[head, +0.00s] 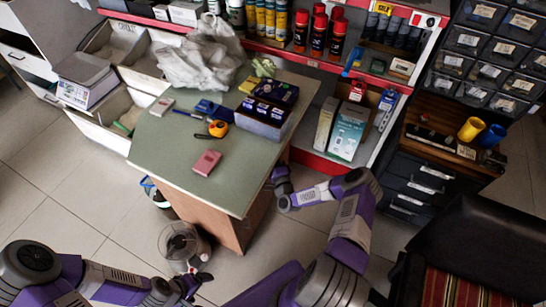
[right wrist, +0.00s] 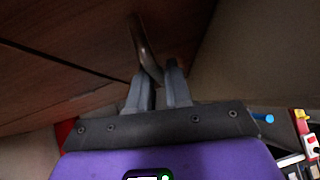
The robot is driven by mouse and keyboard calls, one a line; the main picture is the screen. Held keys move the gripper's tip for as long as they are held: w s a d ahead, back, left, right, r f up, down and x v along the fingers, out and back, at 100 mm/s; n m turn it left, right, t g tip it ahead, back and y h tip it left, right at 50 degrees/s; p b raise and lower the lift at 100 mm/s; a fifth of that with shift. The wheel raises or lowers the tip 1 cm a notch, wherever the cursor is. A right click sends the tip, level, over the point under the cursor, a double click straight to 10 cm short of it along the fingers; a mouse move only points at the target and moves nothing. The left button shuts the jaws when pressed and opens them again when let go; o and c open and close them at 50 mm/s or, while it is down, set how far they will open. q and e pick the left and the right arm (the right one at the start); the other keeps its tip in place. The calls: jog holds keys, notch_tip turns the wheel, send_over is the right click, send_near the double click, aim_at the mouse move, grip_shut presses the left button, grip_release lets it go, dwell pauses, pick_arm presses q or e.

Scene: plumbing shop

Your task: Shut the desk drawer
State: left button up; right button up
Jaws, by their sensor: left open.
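The desk (head: 170,150) has a green top and brown wooden sides. In the right wrist view, dark brown wooden drawer fronts (right wrist: 60,65) with seams fill the upper left. A curved metal drawer handle (right wrist: 143,45) comes down to my right gripper (right wrist: 159,80), its lower end between or just behind the two grey fingertips. I cannot tell whether they grip it. In the head view my right gripper (head: 269,186) is at the desk's right side, partly hidden. The drawer's opening is hidden under the top. My left gripper (head: 205,286) is open and empty, low in front of the desk.
On the desk lie a pink box (head: 207,163), an orange tape measure (head: 218,128), dark boxes (head: 264,115) and a plastic bag (head: 200,58). A clear bin (head: 183,243) stands by the desk's front. Shelves (head: 345,70) stand behind; a dark chair (head: 465,250) is at right.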

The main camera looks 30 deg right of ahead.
jog(key=shift+o, duration=1.4)
jog(key=shift+w+a, duration=0.15)
jog(key=shift+w, duration=0.05)
jog(key=shift+s, duration=0.1)
jog(key=p+v, duration=0.1)
jog(key=v, duration=0.6)
jog(key=shift+s+p, duration=0.25)
jog(key=shift+p, duration=0.15)
jog(key=shift+f, duration=0.1)
